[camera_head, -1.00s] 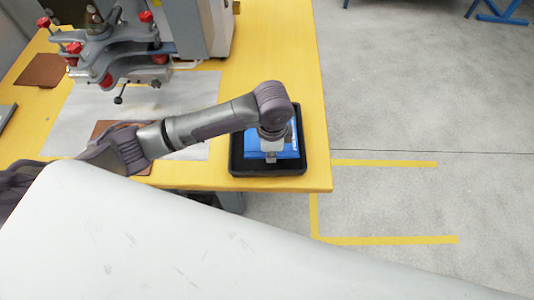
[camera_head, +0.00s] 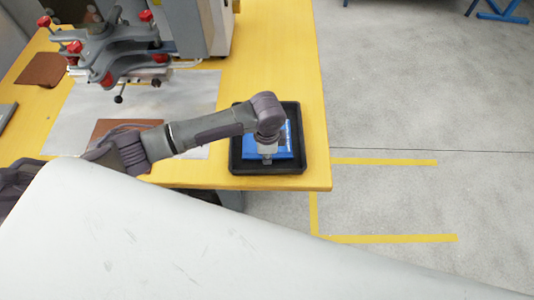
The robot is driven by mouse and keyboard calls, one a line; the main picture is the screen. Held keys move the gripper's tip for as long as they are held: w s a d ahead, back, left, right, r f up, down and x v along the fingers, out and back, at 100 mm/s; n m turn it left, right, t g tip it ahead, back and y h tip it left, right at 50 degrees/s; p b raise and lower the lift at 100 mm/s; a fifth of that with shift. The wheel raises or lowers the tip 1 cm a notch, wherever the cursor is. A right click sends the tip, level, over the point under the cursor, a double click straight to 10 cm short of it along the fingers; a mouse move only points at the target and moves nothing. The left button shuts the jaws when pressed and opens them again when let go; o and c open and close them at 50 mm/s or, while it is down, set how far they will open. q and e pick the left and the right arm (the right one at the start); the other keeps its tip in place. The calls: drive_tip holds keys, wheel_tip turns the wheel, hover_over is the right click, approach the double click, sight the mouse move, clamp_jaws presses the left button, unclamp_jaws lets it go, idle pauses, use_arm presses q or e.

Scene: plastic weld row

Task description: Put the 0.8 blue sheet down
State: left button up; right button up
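The blue sheet (camera_head: 284,149) lies in a black tray (camera_head: 299,168) at the front right corner of the yellow table. My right gripper is not in view.
A machine with red knobs (camera_head: 110,50) stands at the back left of the yellow table (camera_head: 275,60). Brown sheets (camera_head: 112,128) lie on and near a grey mat (camera_head: 195,100).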

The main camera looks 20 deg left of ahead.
use_arm(q)
drive_tip(key=shift+o, duration=1.4)
drive_tip(key=shift+r, duration=0.15)
wheel_tip(320, 180, up, 12)
